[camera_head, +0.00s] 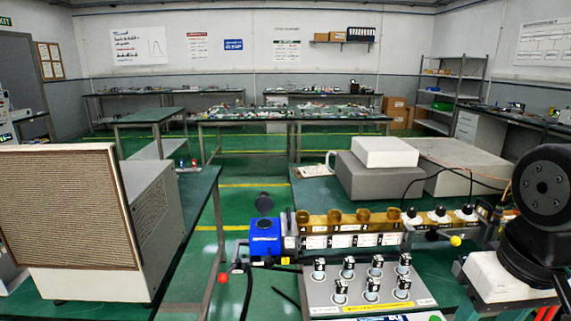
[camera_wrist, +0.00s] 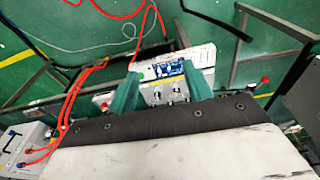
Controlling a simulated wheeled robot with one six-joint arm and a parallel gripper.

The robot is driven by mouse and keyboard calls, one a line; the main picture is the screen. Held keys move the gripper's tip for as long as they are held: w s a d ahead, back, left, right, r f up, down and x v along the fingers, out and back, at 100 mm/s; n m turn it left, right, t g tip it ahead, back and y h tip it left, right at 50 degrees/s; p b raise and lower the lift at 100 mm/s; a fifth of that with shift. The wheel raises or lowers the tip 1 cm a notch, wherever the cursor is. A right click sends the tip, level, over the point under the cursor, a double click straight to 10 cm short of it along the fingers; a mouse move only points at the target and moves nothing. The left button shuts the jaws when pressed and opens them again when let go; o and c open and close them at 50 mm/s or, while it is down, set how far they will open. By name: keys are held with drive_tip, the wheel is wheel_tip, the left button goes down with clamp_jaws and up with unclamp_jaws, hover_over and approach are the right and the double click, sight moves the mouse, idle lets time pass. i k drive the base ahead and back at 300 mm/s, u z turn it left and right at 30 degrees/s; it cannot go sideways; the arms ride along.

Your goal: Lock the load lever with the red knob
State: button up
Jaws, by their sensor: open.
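A red ball knob (camera_head: 223,279) shows in the head view, low and left of the blue box, near the table's left edge. A short lever seems to run from it toward the blue box. In the wrist view one red knob (camera_wrist: 265,82) lies right of my gripper (camera_wrist: 160,69), and a smaller red spot (camera_wrist: 104,106) lies left of it. I cannot tell which of them is the load lever's knob. My gripper's two green fingers are apart, with a white-and-grey panel seen between and beyond them. My gripper does not show in the head view.
A blue box (camera_head: 265,237) stands beside a row of brown-capped units. A grey panel with several black knobs (camera_head: 372,285) is in front. A yellow ball (camera_head: 455,241) is at the right. Red cables (camera_wrist: 68,108) lie left in the wrist view. A beige cabinet (camera_head: 70,210) stands left.

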sight(223, 277)
drive_tip(key=u, duration=2.95)
drive_tip(key=i, duration=1.25)
drive_tip(key=z, duration=2.85)
